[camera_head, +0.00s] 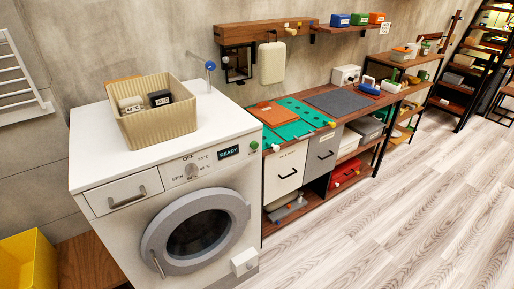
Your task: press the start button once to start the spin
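The washing machine (85,166) is white and stands at the left of the head view. Its round grey door (195,232) looks shut. A green start button (253,145) sits at the right end of the control panel, beside a small display (229,152) that reads READY. A selector knob (191,171) is left of the display, among labels that include OFF, SPIN, 30 °C and 50 °C. Neither of my grippers is in view.
A beige basket (160,125) with two small items stands on the washer top. A yellow bin (27,262) is at the lower left. A wooden workbench (372,103) with mats and drawers adjoins the washer's right side. The wooden floor (400,210) in front is clear.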

